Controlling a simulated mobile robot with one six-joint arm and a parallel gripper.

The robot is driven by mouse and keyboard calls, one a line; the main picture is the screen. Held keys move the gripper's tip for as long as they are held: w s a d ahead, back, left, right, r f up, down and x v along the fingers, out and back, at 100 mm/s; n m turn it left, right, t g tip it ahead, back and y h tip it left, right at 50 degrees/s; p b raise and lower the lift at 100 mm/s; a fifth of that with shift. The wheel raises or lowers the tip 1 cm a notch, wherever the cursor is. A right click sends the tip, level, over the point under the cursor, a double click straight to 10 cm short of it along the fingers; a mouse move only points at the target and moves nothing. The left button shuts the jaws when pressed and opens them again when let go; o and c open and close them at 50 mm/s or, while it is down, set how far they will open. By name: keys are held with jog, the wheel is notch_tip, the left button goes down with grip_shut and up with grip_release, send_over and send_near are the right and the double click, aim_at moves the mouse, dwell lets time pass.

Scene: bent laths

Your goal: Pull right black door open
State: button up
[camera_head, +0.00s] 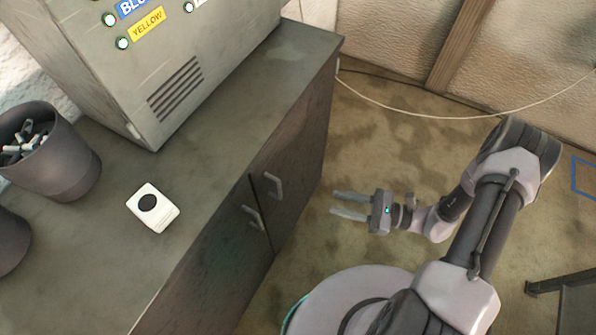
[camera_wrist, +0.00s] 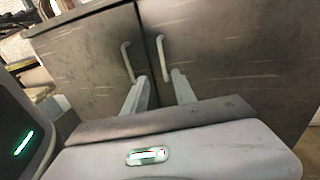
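The right black door (camera_head: 297,150) is shut on the front of a dark cabinet. It also shows in the wrist view (camera_wrist: 235,60). Its pale bar handle (camera_head: 273,185) stands near the seam between the doors, and the wrist view shows it upright (camera_wrist: 162,58). The left door's handle (camera_head: 253,218) is close beside it, left of the seam in the wrist view (camera_wrist: 127,62). My gripper (camera_head: 335,203) is open and empty, in front of the doors and apart from them. In the wrist view its fingertips (camera_wrist: 158,77) appear just below the two handles.
The cabinet top (camera_head: 255,100) carries a grey metal box (camera_head: 190,60), a white device with a black disc (camera_head: 153,207) and a dark bin (camera_head: 55,160). A pale cable (camera_head: 430,115) runs by the wall.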

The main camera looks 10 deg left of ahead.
aim_at(280, 189)
jog(key=shift+m+t, duration=0.3)
jog(key=shift+m, duration=0.2)
jog(key=w+a+b, duration=0.1)
jog(key=a, duration=0.4)
jog(key=w+a+f+b, duration=0.1)
jog(key=a, duration=0.5)
jog(key=w+a+b, duration=0.1)
jog(key=a, duration=0.5)
jog(key=shift+a+f, duration=0.15)
jog(key=shift+f, duration=0.05)
grip_shut()
